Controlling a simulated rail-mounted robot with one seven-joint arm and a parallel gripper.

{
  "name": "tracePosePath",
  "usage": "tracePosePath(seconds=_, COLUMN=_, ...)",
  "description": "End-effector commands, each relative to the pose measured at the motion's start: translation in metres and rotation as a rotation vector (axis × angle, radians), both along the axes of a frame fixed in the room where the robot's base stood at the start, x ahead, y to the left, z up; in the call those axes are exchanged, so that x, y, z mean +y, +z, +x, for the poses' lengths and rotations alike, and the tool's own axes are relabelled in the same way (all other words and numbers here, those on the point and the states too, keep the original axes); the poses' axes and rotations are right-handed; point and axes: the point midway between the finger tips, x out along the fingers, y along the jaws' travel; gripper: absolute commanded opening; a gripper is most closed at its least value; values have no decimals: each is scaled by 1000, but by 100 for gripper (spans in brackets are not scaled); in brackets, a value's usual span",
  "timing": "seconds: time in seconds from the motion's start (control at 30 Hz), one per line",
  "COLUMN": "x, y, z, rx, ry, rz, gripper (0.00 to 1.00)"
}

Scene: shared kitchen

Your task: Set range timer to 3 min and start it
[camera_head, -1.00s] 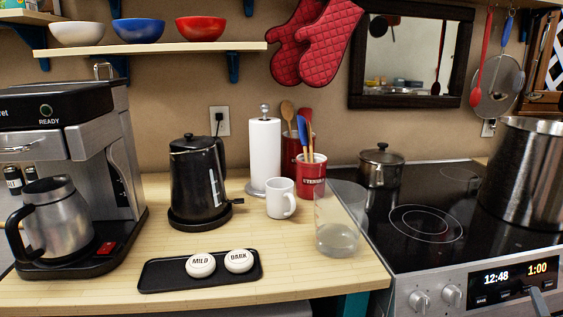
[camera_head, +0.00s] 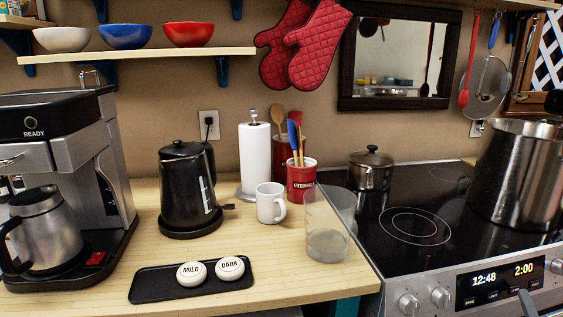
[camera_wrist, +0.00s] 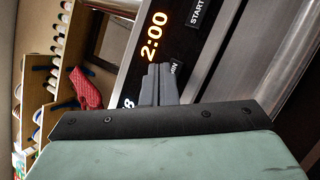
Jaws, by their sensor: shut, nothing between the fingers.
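The range's black control panel (camera_head: 500,281) is at the lower right of the head view. Its clock reads 12:48 in white and its timer reads 2:00 in orange. In the wrist view the timer digits (camera_wrist: 153,36) also read 2:00. A START label (camera_wrist: 198,14) is beside them, and a partly hidden label ending in "IN" (camera_wrist: 174,68) is right by my fingertips. My gripper (camera_wrist: 158,72) is shut and empty, with its tips at the panel; I cannot tell whether they touch it. In the head view its grey tip (camera_head: 524,296) shows at the panel's lower edge.
Stove knobs (camera_head: 440,296) stick out left of the panel. A large steel pot (camera_head: 515,175) and a small lidded pot (camera_head: 371,170) stand on the black cooktop (camera_head: 400,255). A glass beaker (camera_head: 328,240) stands near the wooden counter's right edge.

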Motion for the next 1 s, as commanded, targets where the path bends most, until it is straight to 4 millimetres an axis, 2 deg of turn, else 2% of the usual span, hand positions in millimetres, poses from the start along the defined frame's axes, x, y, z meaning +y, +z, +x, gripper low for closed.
tracePosePath(seconds=0.5, x=-7, y=20, z=-48, rx=-2, ry=-3, rz=0, gripper=0)
tracePosePath(seconds=1.0, x=-8, y=18, z=-52, rx=-2, ry=-2, rz=-2, gripper=0)
